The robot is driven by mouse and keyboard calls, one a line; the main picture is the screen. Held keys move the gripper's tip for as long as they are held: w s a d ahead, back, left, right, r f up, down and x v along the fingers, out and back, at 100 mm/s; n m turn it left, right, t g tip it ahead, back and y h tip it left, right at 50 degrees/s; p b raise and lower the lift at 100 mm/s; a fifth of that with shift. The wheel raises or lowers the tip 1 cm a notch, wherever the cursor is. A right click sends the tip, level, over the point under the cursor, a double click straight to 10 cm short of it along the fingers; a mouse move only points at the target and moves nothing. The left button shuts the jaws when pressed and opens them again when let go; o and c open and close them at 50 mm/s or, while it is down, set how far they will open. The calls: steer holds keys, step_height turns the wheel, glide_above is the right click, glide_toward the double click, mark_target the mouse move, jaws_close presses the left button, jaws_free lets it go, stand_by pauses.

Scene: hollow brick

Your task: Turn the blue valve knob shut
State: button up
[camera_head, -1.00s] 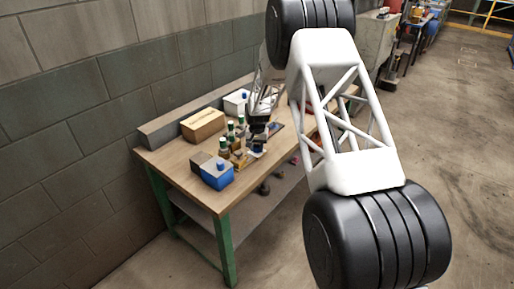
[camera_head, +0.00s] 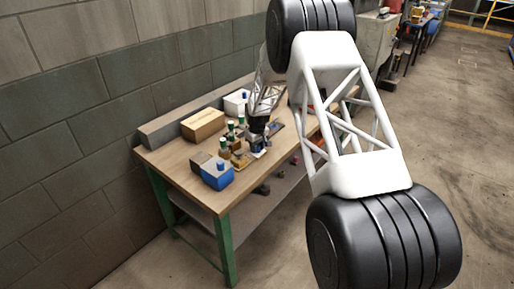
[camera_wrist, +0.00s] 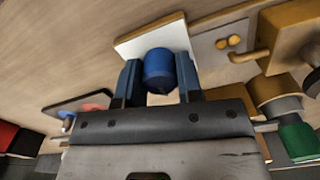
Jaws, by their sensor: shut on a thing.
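The blue valve knob (camera_wrist: 160,72) is a round blue cap in front of a white plate (camera_wrist: 155,39) in the wrist view. My gripper (camera_wrist: 158,65) has one dark finger on each side of the knob and is shut on it. In the head view my gripper (camera_head: 258,138) is low over the workbench, among the small fixtures. The knob between the fingers is too small and covered to make out clearly there. The knob's turn angle cannot be told.
On the workbench (camera_head: 180,172) a blue box with a blue top (camera_head: 217,176) stands at the near edge. Green-capped bottles (camera_head: 231,132) stand close left of my gripper. A cardboard box (camera_head: 203,124) and a white box (camera_head: 236,102) are behind. The bench's front left corner is clear.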

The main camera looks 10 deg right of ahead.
steer(key=shift+n, duration=0.3)
steer(key=o, duration=0.9)
steer(key=shift+r, duration=0.1)
steer(key=shift+r, duration=3.85)
